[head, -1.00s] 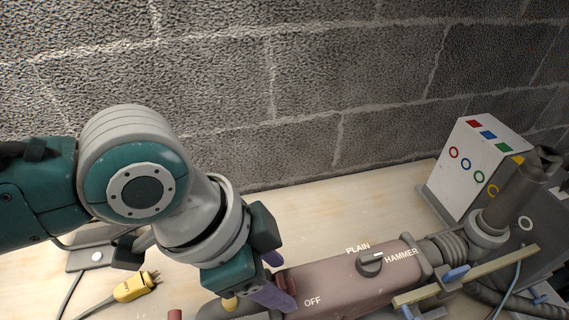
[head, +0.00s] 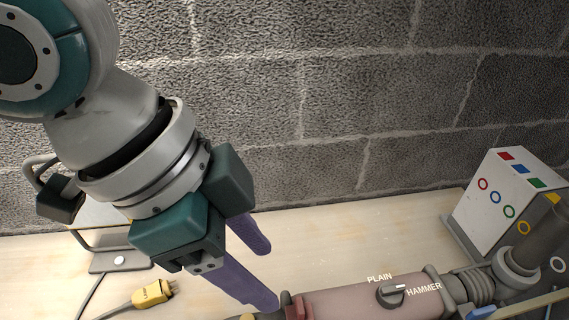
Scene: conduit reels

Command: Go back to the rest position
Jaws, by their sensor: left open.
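My left gripper (head: 262,275) comes in from the left in the head view. Its two purple fingers are apart and point down and to the right, with nothing between them. The fingertips show just above and left of a pinkish hammer drill (head: 345,299) that lies on the bench. I cannot tell whether a fingertip touches it. The drill's dark selector knob (head: 391,294) sits between the words PLAIN and HAMMER, its light mark toward HAMMER. My right gripper is not in view.
A yellow plug (head: 152,293) with a cable lies on the pale wooden bench (head: 330,240) at the left. A white box with coloured marks (head: 497,200) stands at the right. A grey block wall (head: 330,100) closes the back. The bench behind the drill is clear.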

